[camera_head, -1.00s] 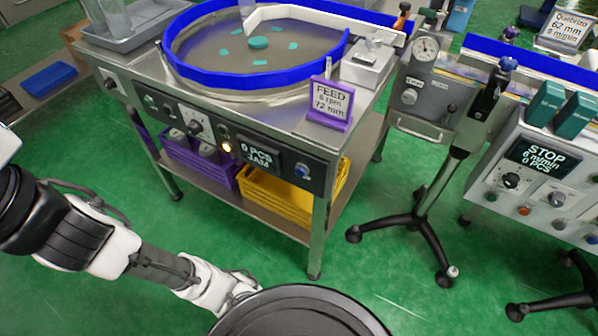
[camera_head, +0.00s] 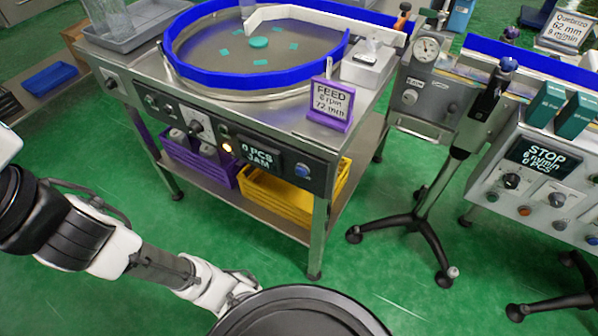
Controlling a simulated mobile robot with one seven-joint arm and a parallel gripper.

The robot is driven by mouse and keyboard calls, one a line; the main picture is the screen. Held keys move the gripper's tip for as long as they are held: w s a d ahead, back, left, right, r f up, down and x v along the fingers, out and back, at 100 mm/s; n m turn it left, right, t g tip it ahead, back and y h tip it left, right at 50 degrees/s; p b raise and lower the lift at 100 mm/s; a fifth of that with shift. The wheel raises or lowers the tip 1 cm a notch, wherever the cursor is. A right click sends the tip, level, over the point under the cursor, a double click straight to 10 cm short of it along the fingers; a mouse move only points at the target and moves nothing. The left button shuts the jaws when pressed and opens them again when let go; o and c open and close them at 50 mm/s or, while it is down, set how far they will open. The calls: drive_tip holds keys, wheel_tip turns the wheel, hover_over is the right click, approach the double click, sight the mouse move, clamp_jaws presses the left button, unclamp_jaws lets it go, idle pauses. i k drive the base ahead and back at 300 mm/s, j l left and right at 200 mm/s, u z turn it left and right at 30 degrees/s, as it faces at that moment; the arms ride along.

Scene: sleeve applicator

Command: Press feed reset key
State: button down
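The feed unit is a steel table (camera_head: 285,116) with a blue-rimmed round turntable (camera_head: 255,80) on top. Its dark front panel carries a display (camera_head: 258,156) reading "0 PCS JAM". A lit yellow lamp (camera_head: 227,147) is left of the display. A blue round key (camera_head: 302,170) is right of it, and nothing covers it; no label on it is legible. A dark knob (camera_head: 196,127) is further left on the panel. My arm reaches in from the left edge, low and in front of the table, well apart from the panel. My gripper cannot be made out.
A purple sign (camera_head: 329,103) stands on the table's front right corner. Purple and yellow crates (camera_head: 262,190) sit on the lower shelf. A wheeled stand (camera_head: 427,220) and a second control box (camera_head: 540,185) reading "STOP" are at right. Green floor before the table is clear.

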sight(300, 171)
drive_tip(key=k+l+u, duration=0.2)
drive_tip(key=k, duration=0.7)
